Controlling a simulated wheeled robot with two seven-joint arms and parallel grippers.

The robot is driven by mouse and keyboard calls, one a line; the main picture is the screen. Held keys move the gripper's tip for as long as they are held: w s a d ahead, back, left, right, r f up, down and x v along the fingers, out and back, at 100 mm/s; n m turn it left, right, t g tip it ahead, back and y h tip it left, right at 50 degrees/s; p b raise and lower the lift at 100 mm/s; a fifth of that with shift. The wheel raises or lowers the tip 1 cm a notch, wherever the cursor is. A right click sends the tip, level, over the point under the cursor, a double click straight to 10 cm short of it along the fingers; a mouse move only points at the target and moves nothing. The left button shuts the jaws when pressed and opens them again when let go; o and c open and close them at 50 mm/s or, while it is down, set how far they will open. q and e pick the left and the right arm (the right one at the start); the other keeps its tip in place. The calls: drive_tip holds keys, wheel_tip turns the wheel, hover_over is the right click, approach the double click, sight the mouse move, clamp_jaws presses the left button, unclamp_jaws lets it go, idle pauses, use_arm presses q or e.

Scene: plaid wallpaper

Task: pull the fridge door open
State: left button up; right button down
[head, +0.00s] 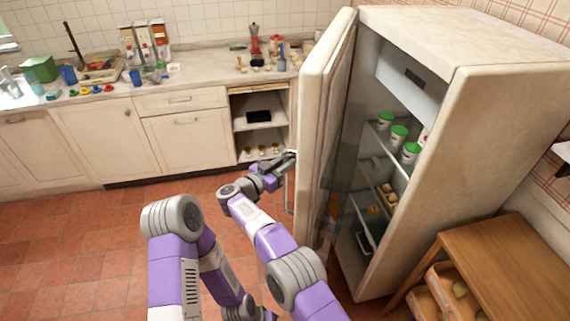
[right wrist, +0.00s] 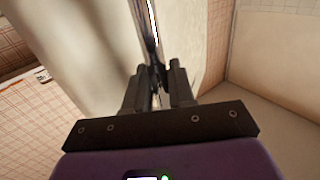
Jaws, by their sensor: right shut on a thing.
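The cream fridge (head: 480,90) stands at the right with its door (head: 325,110) swung open to the left. A wide gap shows its lit shelves. A slim metal handle (head: 289,195) runs upright on the door's outer face. My right gripper (head: 286,160) is at this handle, in front of the door. In the right wrist view the two dark fingers (right wrist: 159,88) are closed around the shiny handle bar (right wrist: 147,30). My left arm is bent low in the head view, and its gripper is not visible.
Green-lidded tubs (head: 399,133) stand on a fridge shelf. A wooden table (head: 510,265) stands close in front of the fridge at the right. A counter (head: 200,80) with many small items lines the back wall. The tiled floor (head: 60,250) at left is clear.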

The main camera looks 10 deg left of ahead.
idle(0.4)
drive_tip(key=c, duration=1.1)
unclamp_jaws()
drive_tip(key=shift+a, duration=0.1)
